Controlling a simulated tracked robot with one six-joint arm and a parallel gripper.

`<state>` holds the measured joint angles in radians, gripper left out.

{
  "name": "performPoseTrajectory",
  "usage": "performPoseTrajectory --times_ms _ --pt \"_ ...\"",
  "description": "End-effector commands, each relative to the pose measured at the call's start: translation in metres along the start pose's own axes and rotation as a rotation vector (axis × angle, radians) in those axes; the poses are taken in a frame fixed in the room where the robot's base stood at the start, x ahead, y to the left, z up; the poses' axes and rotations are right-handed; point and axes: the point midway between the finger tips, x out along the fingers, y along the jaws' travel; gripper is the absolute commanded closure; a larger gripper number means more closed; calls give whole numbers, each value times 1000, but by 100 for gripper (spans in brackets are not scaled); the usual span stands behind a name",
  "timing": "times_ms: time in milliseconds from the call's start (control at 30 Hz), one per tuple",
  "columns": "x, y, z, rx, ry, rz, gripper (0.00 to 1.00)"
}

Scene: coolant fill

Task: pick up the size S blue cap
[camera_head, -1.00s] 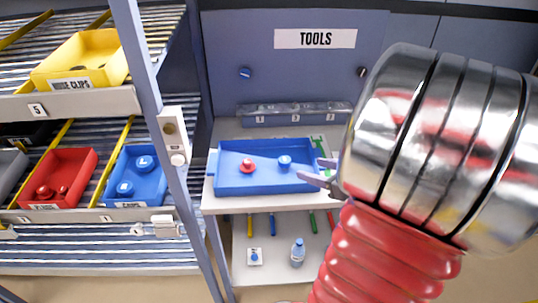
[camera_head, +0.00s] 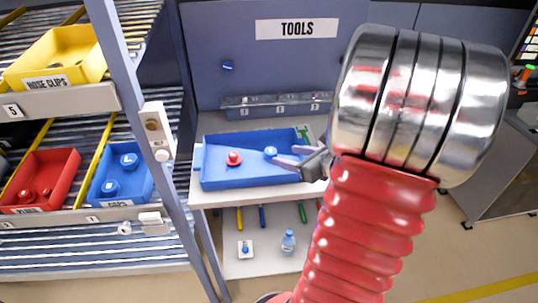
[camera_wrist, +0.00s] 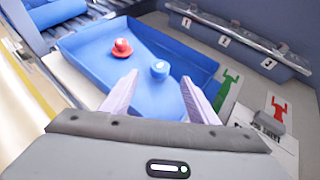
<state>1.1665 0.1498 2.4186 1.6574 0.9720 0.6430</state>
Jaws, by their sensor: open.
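A blue cap (camera_head: 270,152) stands in the blue tray (camera_head: 203,178); its size letter is too small to read. It also shows in the wrist view (camera_wrist: 160,69). My gripper (camera_head: 279,157) is over the right part of the tray, with its fingers pointing at this cap. In the wrist view my gripper (camera_wrist: 160,78) is open and empty, and the cap appears between the fingertips. Two more blue caps are in the blue bin at left: one marked L (camera_head: 129,160) and a smaller one (camera_head: 111,187) with an unclear letter.
A red part (camera_head: 233,158) stands in the tray, left of the blue cap. A grey rack post (camera_head: 140,90) stands between the bins and the tray. A bottle (camera_head: 288,243) stands on the lower shelf.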

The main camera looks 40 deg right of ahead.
Motion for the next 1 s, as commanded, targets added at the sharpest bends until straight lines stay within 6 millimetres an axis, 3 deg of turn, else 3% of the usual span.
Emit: performPoseTrajectory --times_ms 200,700,1000 --pt "24 1 0 0 0 3 46" --pt "32 1 0 0 0 3 46" --pt "67 2 0 -2 1 7 46"
